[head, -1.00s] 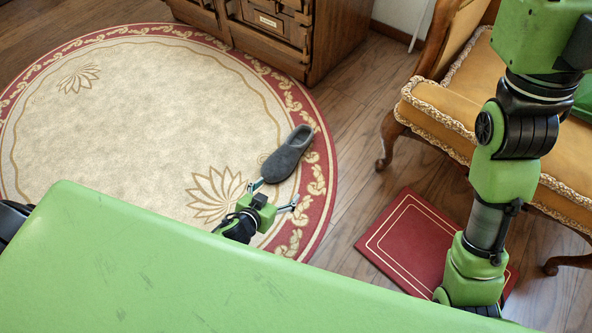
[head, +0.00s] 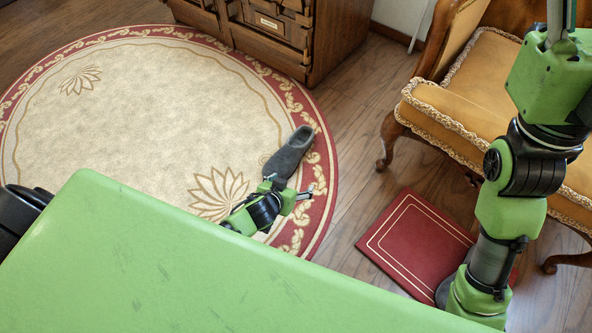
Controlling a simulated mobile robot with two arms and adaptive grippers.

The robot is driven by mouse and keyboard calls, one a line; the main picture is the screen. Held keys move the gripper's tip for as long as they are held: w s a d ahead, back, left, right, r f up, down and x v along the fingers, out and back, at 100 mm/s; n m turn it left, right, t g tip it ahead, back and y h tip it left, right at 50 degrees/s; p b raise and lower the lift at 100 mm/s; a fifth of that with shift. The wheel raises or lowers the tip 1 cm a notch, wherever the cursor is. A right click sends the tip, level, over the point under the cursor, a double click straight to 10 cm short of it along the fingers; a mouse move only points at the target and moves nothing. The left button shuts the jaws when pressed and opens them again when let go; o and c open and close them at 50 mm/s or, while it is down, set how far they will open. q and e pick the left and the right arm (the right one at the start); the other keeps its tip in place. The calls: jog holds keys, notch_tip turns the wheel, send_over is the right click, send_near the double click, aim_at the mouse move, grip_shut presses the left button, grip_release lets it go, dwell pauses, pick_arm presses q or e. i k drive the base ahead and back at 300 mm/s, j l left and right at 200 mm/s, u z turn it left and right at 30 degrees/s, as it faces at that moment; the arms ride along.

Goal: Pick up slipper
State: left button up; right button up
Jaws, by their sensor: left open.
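A dark grey slipper (head: 291,150) lies on the red border of the round rug, its opening toward the upper right. My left gripper (head: 292,186) is just below it in the picture, over the rug, open with its fingers spread. It covers the lower end of the slipper. I cannot tell if it touches the slipper. My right arm stands upright at the right; what seems to be the base of my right gripper (head: 557,40) shows at the top edge, with its fingertips cut off.
The round rug (head: 130,120) lies on a wood floor. A wooden cabinet (head: 325,40) stands behind the slipper. A yellow upholstered chair (head: 455,100) is at the right. A dark red square item with gold lines (head: 415,243) lies on the floor before the chair.

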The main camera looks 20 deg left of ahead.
aim_at(290, 152)
jog(key=i+j+z, duration=0.4)
jog(key=i+j, duration=0.35)
